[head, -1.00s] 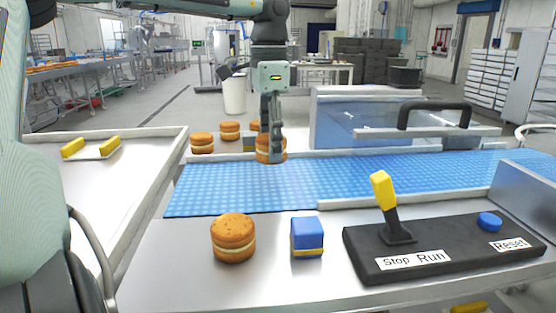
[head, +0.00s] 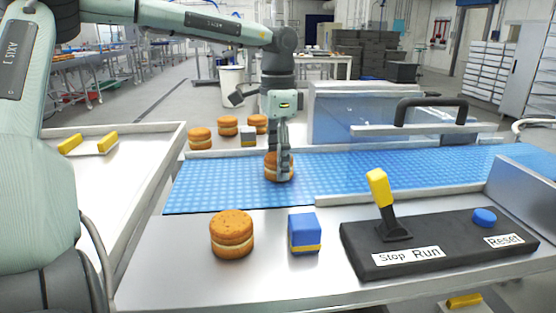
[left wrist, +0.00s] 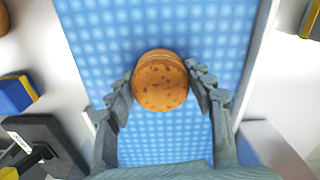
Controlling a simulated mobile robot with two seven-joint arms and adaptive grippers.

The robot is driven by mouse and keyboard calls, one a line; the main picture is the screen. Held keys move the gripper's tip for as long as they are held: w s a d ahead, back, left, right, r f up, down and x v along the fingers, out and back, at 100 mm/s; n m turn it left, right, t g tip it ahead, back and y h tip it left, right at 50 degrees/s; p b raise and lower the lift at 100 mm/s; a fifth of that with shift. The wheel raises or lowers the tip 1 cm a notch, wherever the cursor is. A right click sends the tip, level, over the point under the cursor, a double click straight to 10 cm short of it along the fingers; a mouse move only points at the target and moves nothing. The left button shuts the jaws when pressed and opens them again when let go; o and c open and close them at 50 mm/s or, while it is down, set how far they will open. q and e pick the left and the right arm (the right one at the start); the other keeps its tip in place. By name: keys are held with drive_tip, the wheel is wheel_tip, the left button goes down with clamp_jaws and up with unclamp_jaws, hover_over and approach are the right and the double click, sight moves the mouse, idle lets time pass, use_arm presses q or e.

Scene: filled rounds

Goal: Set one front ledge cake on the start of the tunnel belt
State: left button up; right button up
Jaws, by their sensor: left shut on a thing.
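My left gripper (head: 281,150) points down over the near-left part of the blue tunnel belt (head: 215,190). It is shut on a cake (head: 270,166), a round orange-brown sandwich with a pale filling. The left wrist view shows this held cake (left wrist: 159,82) between the two fingers (left wrist: 160,92), with the belt (left wrist: 175,25) below. I cannot tell whether the cake touches the belt. Another cake (head: 232,235) stands on the front metal ledge (head: 180,265), beside a blue block with a yellow base (head: 305,232). My right gripper is not in view.
Several cakes (head: 228,125) and a small grey-topped block (head: 248,137) stand behind the belt. A clear tunnel cover (head: 350,115) spans the belt further right. A black panel (head: 430,248) with a yellow lever (head: 379,190) and blue button (head: 484,216) sits front right.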

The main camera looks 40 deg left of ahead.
use_arm(q)
drive_tip(key=o, duration=0.8)
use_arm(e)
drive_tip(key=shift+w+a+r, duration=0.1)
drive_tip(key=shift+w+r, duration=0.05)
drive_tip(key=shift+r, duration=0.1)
use_arm(q)
drive_tip(key=shift+w+r, duration=0.1)
drive_tip(key=shift+r, duration=0.8)
wheel_tip(320, 180, up, 10)
drive_tip(key=shift+r, duration=0.2)
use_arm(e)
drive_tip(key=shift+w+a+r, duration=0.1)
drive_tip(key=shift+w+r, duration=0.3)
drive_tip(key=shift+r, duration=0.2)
